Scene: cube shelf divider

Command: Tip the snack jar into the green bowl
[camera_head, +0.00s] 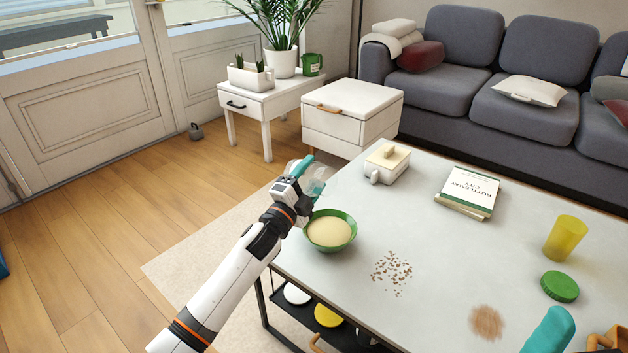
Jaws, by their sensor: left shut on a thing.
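My left gripper (305,180), with teal fingers, is shut on the clear snack jar (319,174) at the near left edge of the table. The jar is see-through and partly hidden by the gripper; its tilt and contents are hard to make out. The green bowl (350,246) stands on the table just below and right of the gripper in the picture. It holds a pale beige filling, level and smooth. The gripper and jar are beside the bowl's far left side in the picture. My right gripper cannot be made out.
The grey table (425,240) bears scattered brown crumbs (391,272), a brown powder patch (487,322), a green lid (560,287), a yellow cup (565,238), books (468,190) and a white lidded dish (387,165). A teal object (550,331) shows at the bottom right.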

